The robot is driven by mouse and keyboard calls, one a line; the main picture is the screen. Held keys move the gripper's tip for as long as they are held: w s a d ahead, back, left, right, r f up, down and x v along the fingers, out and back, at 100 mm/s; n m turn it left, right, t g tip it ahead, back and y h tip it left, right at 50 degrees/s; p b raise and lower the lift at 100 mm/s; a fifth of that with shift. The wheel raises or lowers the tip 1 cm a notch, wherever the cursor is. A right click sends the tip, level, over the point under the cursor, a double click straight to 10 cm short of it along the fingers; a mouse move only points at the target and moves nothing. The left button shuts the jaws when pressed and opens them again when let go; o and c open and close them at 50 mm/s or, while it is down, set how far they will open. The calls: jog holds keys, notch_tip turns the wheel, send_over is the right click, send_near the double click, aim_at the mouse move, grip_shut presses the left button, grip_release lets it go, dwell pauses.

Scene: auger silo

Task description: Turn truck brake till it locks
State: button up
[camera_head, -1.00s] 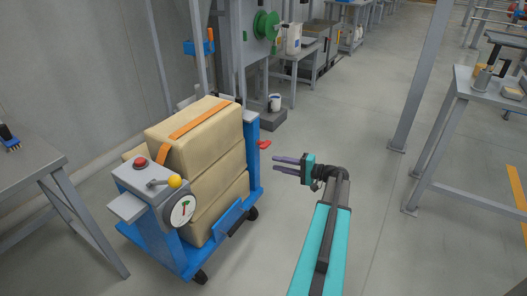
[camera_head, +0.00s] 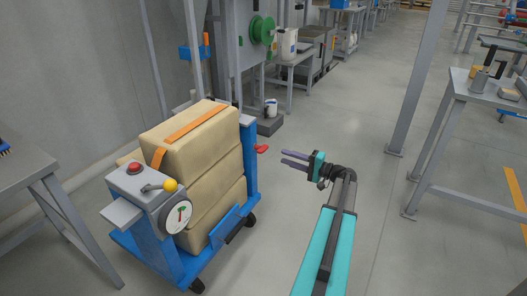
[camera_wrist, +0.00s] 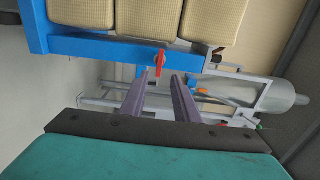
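The blue truck (camera_head: 251,180) stands at the left, loaded with tan sacks (camera_head: 205,150) under an orange strap. A red handle (camera_head: 261,149), which looks like the brake, sticks out from its far right post. In the wrist view the red handle (camera_wrist: 160,62) sits on the blue frame, beyond the fingertips. My gripper (camera_head: 282,158) is open and empty, a short way to the right of the handle, with its fingers pointing at it. In the wrist view the two fingers (camera_wrist: 163,78) are apart. The handle is not between them.
The truck's near end has a grey box with a red button (camera_head: 134,168), a yellow-knobbed lever (camera_head: 169,185) and a round dial (camera_head: 177,216). A table (camera_head: 30,165) stands left, a workbench (camera_head: 480,90) right. Floor right of my arm is clear.

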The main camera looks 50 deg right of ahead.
aim_at(266, 150)
jog(key=b+x, duration=0.3)
jog(key=x, duration=0.9)
jog(key=shift+w, duration=0.1)
jog(key=shift+c, duration=0.4)
grip_shut()
